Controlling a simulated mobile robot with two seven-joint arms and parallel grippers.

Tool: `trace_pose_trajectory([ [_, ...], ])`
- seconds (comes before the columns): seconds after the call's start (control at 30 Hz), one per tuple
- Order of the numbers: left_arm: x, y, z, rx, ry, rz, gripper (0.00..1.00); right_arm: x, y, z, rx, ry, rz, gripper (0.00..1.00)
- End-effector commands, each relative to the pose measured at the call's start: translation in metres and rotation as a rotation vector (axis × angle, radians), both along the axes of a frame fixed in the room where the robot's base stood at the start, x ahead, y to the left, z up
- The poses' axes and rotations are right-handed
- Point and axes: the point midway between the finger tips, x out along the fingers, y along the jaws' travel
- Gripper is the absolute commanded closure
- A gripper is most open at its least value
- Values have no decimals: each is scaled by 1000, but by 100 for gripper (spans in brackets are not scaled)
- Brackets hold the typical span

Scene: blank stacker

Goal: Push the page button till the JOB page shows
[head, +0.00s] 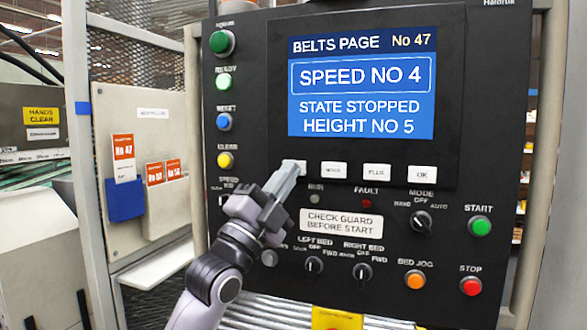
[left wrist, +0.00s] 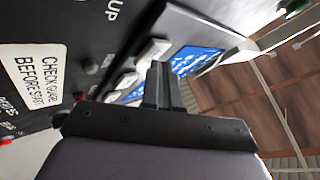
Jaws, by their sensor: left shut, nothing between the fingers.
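The screen (head: 362,86) reads BELTS PAGE No 47, SPEED NO 4, STATE STOPPED, HEIGHT NO 5. Below it is a row of white buttons: a leftmost button (head: 300,164) mostly hidden by my fingertips, its label unreadable, then one that seems to read MINUS (head: 333,169), PLUS (head: 376,171) and OK (head: 422,174). My left gripper (head: 289,173) is shut and empty, its tips over the leftmost button. I cannot tell whether they press it. In the left wrist view the shut fingers (left wrist: 161,72) point at the button row beside the blue screen (left wrist: 190,60). My right gripper is out of view.
Coloured buttons line the panel's left edge, including a yellow CLEAR button (head: 225,160). A MODE knob (head: 421,221), a green START button (head: 480,226) and a red STOP button (head: 471,286) sit lower right. A blue card holder (head: 124,200) hangs on the left board.

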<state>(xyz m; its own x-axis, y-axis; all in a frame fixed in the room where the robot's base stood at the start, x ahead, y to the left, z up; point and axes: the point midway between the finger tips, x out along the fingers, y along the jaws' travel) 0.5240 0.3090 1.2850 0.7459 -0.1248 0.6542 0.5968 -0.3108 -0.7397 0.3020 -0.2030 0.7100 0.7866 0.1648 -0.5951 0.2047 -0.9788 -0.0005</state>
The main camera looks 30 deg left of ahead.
Motion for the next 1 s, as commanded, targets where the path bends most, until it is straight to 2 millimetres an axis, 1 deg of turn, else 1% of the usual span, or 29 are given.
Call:
trace_pose_trajectory([
  [0.3,4,1,0,0,2,0,100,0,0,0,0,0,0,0],
  [0.57,4,1,0,0,1,1,100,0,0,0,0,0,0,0],
  [1.0,-11,-2,-1,-1,2,1,100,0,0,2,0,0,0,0],
])
